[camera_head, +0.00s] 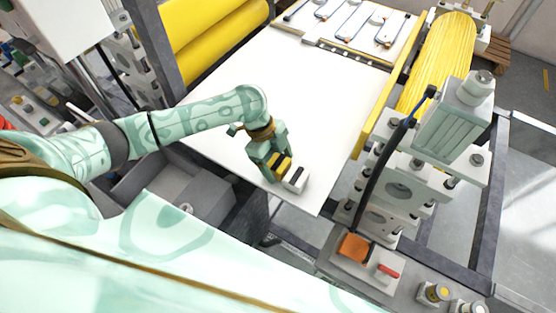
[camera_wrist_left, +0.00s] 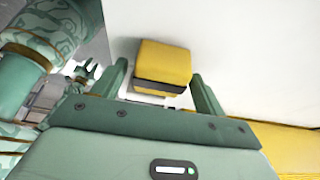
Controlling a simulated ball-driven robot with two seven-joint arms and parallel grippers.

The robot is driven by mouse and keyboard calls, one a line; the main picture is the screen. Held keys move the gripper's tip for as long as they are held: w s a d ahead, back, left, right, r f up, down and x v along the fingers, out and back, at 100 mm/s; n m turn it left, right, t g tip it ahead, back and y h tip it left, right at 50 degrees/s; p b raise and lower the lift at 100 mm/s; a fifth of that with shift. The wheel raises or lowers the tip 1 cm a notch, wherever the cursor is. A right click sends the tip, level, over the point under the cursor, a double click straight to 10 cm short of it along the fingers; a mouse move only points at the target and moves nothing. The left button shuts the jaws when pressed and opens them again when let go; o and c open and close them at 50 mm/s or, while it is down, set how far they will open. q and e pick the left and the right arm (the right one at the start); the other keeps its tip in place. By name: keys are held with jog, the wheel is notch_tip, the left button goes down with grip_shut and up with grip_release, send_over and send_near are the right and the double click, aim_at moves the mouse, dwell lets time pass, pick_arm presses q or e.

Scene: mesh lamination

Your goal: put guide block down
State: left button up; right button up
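The guide block is a small block with a yellow part, a dark band and a white part. In the head view the guide block (camera_head: 295,178) is at the near edge of the white table top and seems to rest on it. My left gripper (camera_head: 270,163) is right at the block, coming from the left. In the left wrist view the guide block (camera_wrist_left: 163,62) lies between the two spread fingers of my left gripper (camera_wrist_left: 160,75), with a narrow gap on each side. Its underside is hidden.
The white table top (camera_head: 290,85) is wide and clear beyond the block. A yellow roller (camera_head: 440,60) and a grey machine post (camera_head: 455,120) stand to the right. A rack with blue-edged parts (camera_head: 350,22) is at the back. A grey bin (camera_head: 180,185) sits below left.

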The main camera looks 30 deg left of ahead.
pick_arm(q)
jog(key=p+v, duration=0.1)
jog(key=v, duration=1.1)
jog(key=shift+r, duration=0.15)
